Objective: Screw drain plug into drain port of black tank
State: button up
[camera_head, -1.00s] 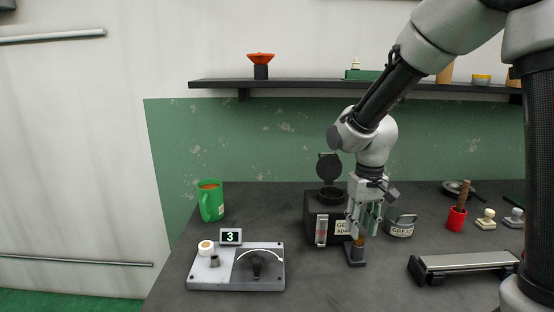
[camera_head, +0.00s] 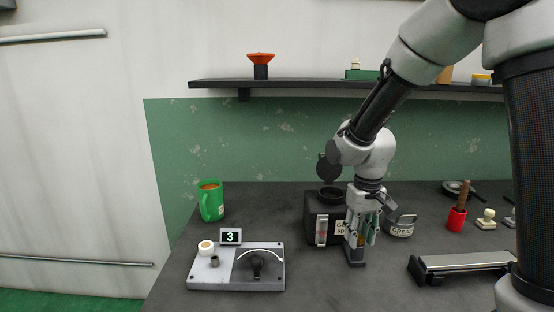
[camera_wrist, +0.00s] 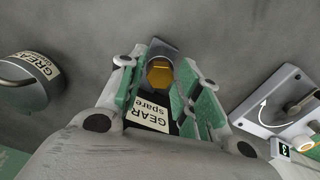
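The black tank (camera_head: 322,208) stands on the bench with its round lid tipped open and a "GEAR spare" label (camera_wrist: 148,113) on its front. The brass drain plug (camera_wrist: 160,72), with a hexagonal head, stands in a small dark holder (camera_head: 355,260) in front of the tank. My gripper (camera_head: 361,242) points down over the holder. Its fingers are apart on either side of the plug, and a gap shows beside the plug in the wrist view. I cannot make out the drain port of the tank.
A grey grease can (camera_head: 400,226) stands close to the right of my gripper. A grey panel (camera_head: 236,272) with a lever and a display reading 3 lies to the left, a green mug (camera_head: 211,203) behind it. A sharpening-stone-like block (camera_head: 462,264) lies right. Bench between panel and holder is clear.

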jog(key=c, duration=0.7)
jog(key=m, duration=0.5)
jog(key=shift+c, duration=0.2)
jog(key=m, duration=0.5)
jog(key=shift+m, duration=0.6)
jog(key=m, duration=0.4)
